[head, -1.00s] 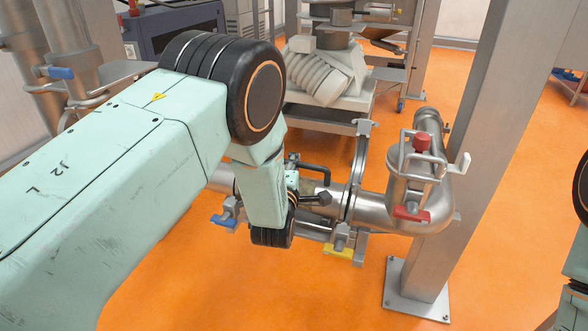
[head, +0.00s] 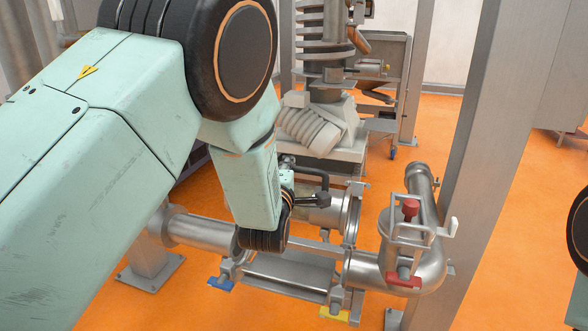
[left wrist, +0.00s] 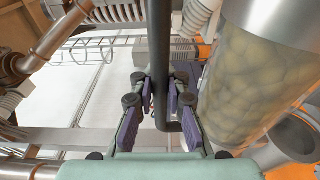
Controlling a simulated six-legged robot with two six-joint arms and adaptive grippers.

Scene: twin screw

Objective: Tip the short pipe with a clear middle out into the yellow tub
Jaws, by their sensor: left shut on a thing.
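The short pipe (head: 328,213) shows partly in the head view, behind my left arm, with a metal flanged end facing right. Its clear middle (left wrist: 255,75) fills the right of the left wrist view, with lumpy pale yellowish contents inside. My left gripper (head: 308,198) is shut on the pipe's dark handle (head: 318,178). In the left wrist view the purple-padded fingers (left wrist: 161,92) close around the dark bar (left wrist: 159,45). The pipe is off the line, above and behind the gap. The yellow tub is not seen. My right gripper is out of view.
The fixed pipe (head: 205,232) on the left and the elbow pipe (head: 430,262) on the right flank an empty cradle (head: 290,272) with blue and yellow latches. A steel post (head: 480,150) stands at right. A machine (head: 318,125) stands behind. Orange floor is open around.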

